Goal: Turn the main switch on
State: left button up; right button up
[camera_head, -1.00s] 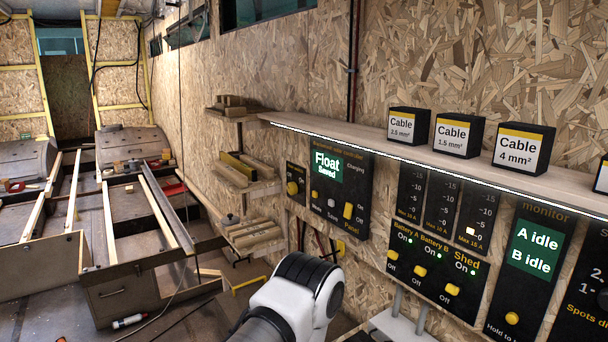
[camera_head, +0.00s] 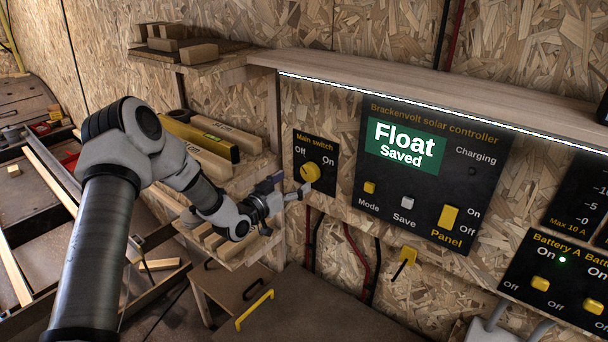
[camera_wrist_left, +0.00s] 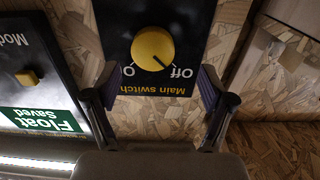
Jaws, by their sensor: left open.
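The main switch (camera_head: 311,172) is a round yellow knob on a small black panel on the chipboard wall, with Off at upper left and On at upper right. In the left wrist view, upside down, the knob (camera_wrist_left: 153,48) has a dark mark pointing towards Off. My left gripper (camera_head: 288,187) is open and empty just in front of the panel, close to the knob. In the left wrist view its two fingers (camera_wrist_left: 157,84) stand apart on either side of the panel, with the knob between and beyond them. My right gripper is out of view.
The solar controller panel (camera_head: 430,180), reading Float Saved, is right of the switch. A lit wooden shelf (camera_head: 400,85) runs above. Small shelves with wood blocks (camera_head: 180,45) and a yellow level (camera_head: 200,138) are to the left. A yellow-handled cabinet (camera_head: 330,310) stands below.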

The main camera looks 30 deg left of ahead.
aim_at(307, 174)
pick_arm(q)
jog(key=w, duration=0.1)
jog(key=w+d, duration=0.1)
jog(key=w, duration=0.2)
jog(key=shift+w+d+r+p, duration=0.25)
jog(key=shift+w+d+p, duration=0.1)
jog(key=shift+p, duration=0.05)
jog(key=shift+w+a, duration=0.1)
jog(key=shift+w, duration=0.1)
jog(key=shift+a+f, duration=0.2)
jog(key=shift+a, duration=0.1)
jog(key=shift+d, duration=0.25)
jog(key=c, duration=1.2)
jog(key=shift+o, duration=0.2)
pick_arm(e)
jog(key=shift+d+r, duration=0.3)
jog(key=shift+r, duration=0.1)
